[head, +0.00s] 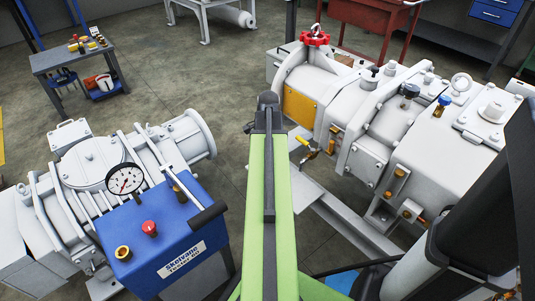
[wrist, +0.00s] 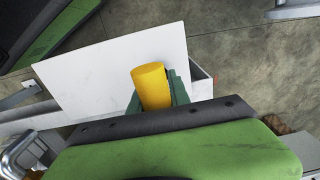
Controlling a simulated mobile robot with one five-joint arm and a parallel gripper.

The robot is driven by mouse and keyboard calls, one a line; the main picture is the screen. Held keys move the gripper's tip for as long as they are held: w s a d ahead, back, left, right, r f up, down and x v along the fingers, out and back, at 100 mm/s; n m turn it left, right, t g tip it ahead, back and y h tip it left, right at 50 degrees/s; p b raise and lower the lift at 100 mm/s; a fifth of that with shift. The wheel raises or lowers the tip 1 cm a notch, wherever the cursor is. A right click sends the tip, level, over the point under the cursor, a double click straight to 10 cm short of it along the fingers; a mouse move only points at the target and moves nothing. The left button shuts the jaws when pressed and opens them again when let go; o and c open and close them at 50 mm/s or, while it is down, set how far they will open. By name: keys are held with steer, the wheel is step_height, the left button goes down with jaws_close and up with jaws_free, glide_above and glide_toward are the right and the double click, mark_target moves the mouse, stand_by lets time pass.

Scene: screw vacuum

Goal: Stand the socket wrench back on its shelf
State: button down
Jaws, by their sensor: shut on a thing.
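In the wrist view my gripper (wrist: 156,92) is shut on a yellow cylinder, which I take to be the handle of the socket wrench (wrist: 151,86). The dark green fingers show on both sides of it. Only the yellow part shows; the rest of the wrench is hidden. A flat white panel (wrist: 95,70) lies just beyond the fingers; I cannot tell whether the wrench touches it. In the head view my green arm hides the gripper and the wrench. I cannot tell which surface is the wrench's shelf.
In the head view a large white pump (head: 385,125) stands at right. A blue control box (head: 165,225) and another white machine (head: 90,165) stand at left. A grey workbench (head: 75,58) with small items is at the back left.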

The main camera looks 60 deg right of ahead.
steer(key=shift+f, duration=0.25)
steer(key=c, duration=1.1)
jaws_free()
steer(key=shift+c, duration=0.2)
steer(key=shift+o, duration=0.4)
steer(key=o, duration=0.7)
steer(key=shift+o, duration=0.2)
steer(key=shift+r, duration=0.1)
steer(key=shift+r+p, duration=0.8)
steer(key=shift+r, duration=0.15)
